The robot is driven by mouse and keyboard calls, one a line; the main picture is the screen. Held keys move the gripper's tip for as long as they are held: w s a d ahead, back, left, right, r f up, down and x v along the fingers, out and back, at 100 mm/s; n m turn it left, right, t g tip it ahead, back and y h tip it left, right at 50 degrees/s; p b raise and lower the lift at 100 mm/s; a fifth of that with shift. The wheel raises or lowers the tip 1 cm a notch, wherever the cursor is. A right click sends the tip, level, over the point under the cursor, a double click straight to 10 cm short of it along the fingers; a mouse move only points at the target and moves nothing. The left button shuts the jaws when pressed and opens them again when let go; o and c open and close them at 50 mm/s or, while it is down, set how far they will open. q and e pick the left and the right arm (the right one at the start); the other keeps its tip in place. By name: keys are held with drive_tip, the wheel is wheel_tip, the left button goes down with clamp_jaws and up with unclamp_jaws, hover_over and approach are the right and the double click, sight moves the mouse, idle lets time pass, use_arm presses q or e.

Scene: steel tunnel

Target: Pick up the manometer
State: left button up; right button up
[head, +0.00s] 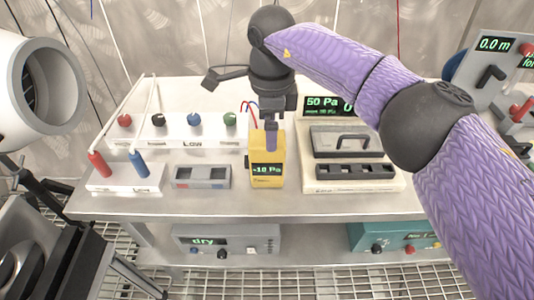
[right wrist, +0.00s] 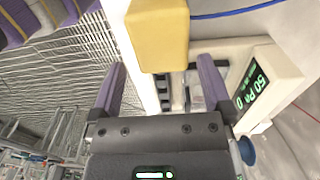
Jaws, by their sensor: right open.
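The manometer (head: 265,171) is a yellow box with a dark display reading about -10 Pa. It stands upright near the front middle of the steel table, with red and blue leads at its top. In the right wrist view, the open fingers (right wrist: 162,66) spread wider than the yellow manometer (right wrist: 158,35), whose end lies between the fingertips. I see no clear contact, and a gap shows on each side. My left gripper is not in view.
A white case with a handle (head: 340,142) and 50 Pa display stands close right of the manometer. A grey two-slot holder (head: 202,177) is on its left, then a white block with red and blue probes (head: 122,183). The table's front edge (head: 240,213) is close.

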drive_tip(key=f, duration=0.2)
drive_tip(key=f+b, duration=0.1)
drive_tip(key=f, duration=0.3)
drive_tip(key=shift+d+f+b, duration=0.35)
drive_tip(key=shift+b, duration=0.05)
drive_tip(key=shift+w+f, duration=0.1)
drive_tip(key=shift+f, duration=0.1)
drive_tip(key=shift+r, duration=0.15)
drive_tip(key=c, duration=1)
drive_tip(key=shift+c, duration=1)
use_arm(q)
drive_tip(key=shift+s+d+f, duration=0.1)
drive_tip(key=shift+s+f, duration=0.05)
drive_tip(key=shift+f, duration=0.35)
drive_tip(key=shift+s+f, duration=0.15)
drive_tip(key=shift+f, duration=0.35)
use_arm(e)
wheel_tip(320, 180, up, 10)
drive_tip(key=p, duration=0.3)
drive_tip(key=shift+r, duration=0.1)
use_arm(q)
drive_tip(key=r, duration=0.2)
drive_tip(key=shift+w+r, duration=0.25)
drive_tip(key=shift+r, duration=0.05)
